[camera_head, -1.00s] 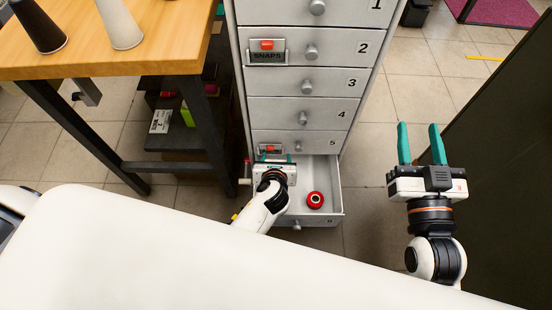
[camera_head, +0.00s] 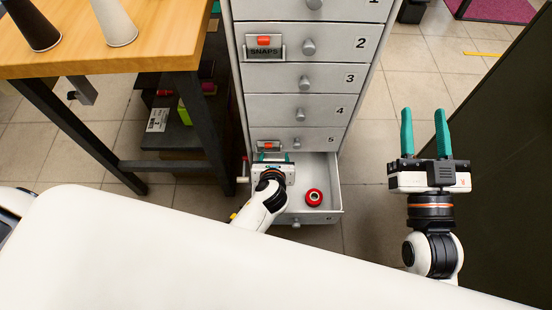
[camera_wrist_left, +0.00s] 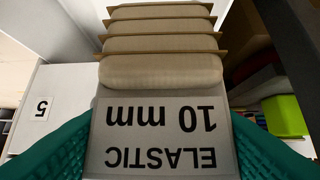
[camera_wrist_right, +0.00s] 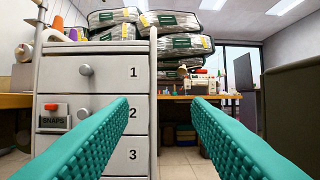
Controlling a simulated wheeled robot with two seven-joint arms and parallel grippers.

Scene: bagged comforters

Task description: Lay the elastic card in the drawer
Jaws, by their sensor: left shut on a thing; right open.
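The elastic card (camera_wrist_left: 160,125) fills the middle of the left wrist view, wound with beige bands above a white label reading ELASTIC 10 mm, upside down. My left gripper (camera_head: 272,158) is shut on it, a green finger at each side. In the head view this gripper is at the left part of the open bottom drawer (camera_head: 332,192), and the card is mostly hidden there. My right gripper (camera_head: 425,133) is open and empty, to the right of the cabinet; its fingers also show in the right wrist view (camera_wrist_right: 160,120).
A red roll (camera_head: 314,197) lies in the right part of the drawer. The grey cabinet (camera_head: 302,80) has numbered shut drawers above. A wooden table (camera_head: 150,50) with cones stands left, and a dark panel (camera_head: 500,180) stands right.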

